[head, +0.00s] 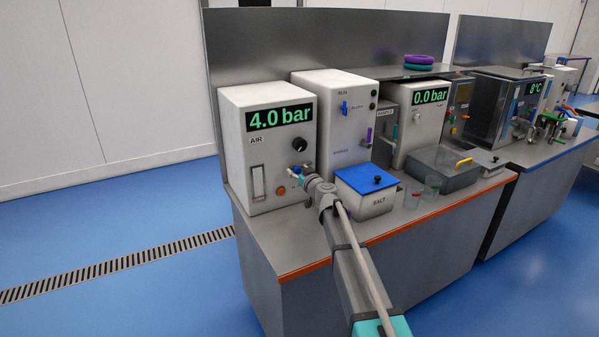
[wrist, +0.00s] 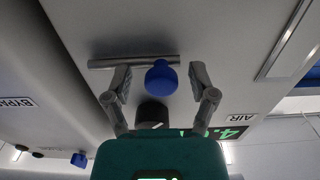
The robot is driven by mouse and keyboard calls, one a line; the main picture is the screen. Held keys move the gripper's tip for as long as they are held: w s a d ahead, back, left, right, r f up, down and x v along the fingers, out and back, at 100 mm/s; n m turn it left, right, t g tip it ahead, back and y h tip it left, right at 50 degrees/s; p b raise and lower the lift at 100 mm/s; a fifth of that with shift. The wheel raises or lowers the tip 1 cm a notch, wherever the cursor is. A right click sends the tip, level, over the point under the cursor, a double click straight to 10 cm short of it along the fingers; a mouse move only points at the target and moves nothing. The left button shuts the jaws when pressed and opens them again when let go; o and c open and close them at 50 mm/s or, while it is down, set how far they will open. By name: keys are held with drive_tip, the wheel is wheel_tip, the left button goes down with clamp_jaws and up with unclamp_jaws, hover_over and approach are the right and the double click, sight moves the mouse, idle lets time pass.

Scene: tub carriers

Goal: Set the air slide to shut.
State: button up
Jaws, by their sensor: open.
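The air unit (head: 236,165) is a pale box marked AIR at the left end of the bench, with a green display reading 4.0 bar. In the wrist view, a blue knob (wrist: 161,79) sits at a straight grey rail (wrist: 105,62) on the panel, right of the rail's middle. My gripper (wrist: 160,84) is open with one finger on each side of the knob; contact cannot be told. In the head view my gripper (head: 301,176) is at the lower right of the air unit's front and partly hides the slide. Slide markings are not readable.
A black dial (head: 299,144) is above the slide. The bypass unit (head: 336,110) adjoins on the right. The bench front left is clear.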

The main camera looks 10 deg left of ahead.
sight(280, 170)
clamp_jaws()
drive_tip(key=shift+s+a, duration=0.8)
drive_tip(key=shift+a, duration=0.35)
drive_tip(key=shift+s+a, duration=0.75)
drive_tip(key=shift+a, duration=0.35)
unclamp_jaws()
drive_tip(key=v, duration=1.2)
